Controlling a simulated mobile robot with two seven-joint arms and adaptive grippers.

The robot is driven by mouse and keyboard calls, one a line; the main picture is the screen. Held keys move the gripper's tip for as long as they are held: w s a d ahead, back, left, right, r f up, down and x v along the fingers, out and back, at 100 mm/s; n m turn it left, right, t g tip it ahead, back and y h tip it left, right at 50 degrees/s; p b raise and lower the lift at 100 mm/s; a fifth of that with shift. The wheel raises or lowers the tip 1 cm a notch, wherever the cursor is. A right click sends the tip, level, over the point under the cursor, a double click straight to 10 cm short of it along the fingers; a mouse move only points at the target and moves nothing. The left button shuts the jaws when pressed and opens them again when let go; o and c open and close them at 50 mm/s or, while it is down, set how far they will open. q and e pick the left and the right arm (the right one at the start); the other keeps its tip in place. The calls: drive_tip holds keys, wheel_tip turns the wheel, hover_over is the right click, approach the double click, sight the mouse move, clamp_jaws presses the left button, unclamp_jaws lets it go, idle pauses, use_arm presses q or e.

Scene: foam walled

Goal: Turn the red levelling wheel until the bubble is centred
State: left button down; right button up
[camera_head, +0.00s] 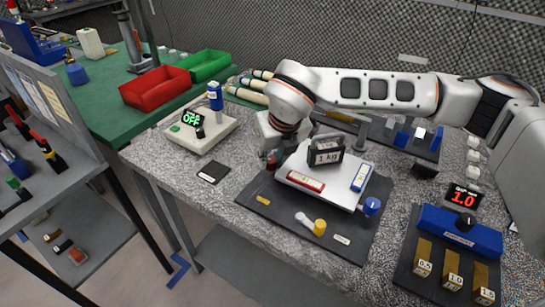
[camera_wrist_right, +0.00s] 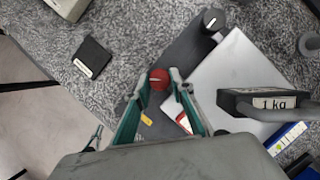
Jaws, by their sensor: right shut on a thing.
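The red levelling wheel (camera_head: 271,161) is at the left corner of the tilting plate (camera_head: 338,168), mostly hidden by my right gripper (camera_head: 275,154) in the head view. In the right wrist view the red wheel (camera_wrist_right: 159,76) lies between the green-sided fingertips of my right gripper (camera_wrist_right: 160,84), which is shut on it. A red-framed level vial (camera_head: 305,181) and a blue-framed vial (camera_head: 362,178) lie on the plate. The bubbles are too small to read. A black 1 kg weight (camera_head: 326,153) stands on the plate. My left gripper is out of view.
A blue wheel (camera_head: 372,206) is at the plate's right corner and a yellow knob (camera_head: 320,226) in front. A blue balance block (camera_head: 460,232) stands at right, a white scale (camera_head: 199,135) at left. Open bench surrounds the black tile (camera_head: 213,172).

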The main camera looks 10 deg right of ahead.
idle(0.4)
drive_tip(key=o, duration=1.1)
drive_tip(key=shift+r, duration=0.1)
drive_tip(key=shift+v, duration=4)
